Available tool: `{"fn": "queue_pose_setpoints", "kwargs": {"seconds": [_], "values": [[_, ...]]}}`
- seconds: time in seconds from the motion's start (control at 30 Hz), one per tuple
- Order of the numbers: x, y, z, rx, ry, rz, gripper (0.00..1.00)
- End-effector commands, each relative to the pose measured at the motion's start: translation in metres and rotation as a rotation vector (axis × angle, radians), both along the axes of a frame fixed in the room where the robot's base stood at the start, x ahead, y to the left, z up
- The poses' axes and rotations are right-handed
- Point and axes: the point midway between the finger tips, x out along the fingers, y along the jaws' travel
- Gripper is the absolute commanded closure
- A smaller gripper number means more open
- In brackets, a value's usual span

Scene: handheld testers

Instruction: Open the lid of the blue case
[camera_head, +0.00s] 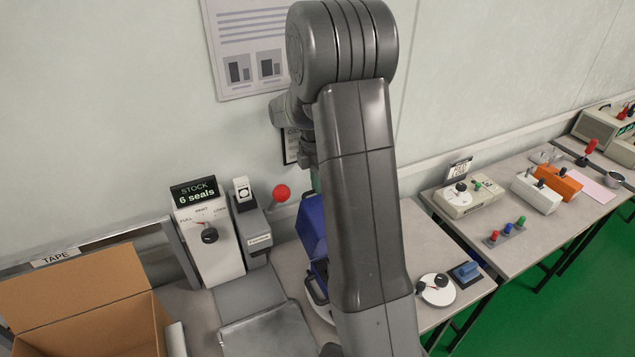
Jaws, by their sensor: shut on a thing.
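The blue case (319,271) stands on the bench, mostly hidden behind my arm. Its blue lid (311,226) is raised and tilted up at the left edge of my forearm. A dark handle shows low on the case's front. The lid's right side and the case's inside are hidden. My gripper (314,178) points down at the top of the lid, partly covered by my forearm. It is shut on the lid, though its fingertips are hard to see.
A grey device with a red ball lever (282,192) stands close left of the case, beside the stock display box (208,237). An open cardboard box (82,300) is at lower left. A round white dial (437,289) and blue switch (466,274) lie right. Another bench (510,243) holds testers.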

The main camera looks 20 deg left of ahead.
Motion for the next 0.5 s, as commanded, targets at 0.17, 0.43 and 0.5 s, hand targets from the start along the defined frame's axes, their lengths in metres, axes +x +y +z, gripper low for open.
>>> {"fn": "queue_pose_setpoints", "kwargs": {"seconds": [0.17, 0.43, 0.5], "values": [[0.0009, 0.0008, 0.0018, 0.002, -0.003, 0.001, 0.76], [0.0005, 0.0004, 0.0013, 0.002, -0.003, 0.001, 0.67], [0.0006, 0.0005, 0.002, 0.002, -0.003, 0.001, 0.67]]}}
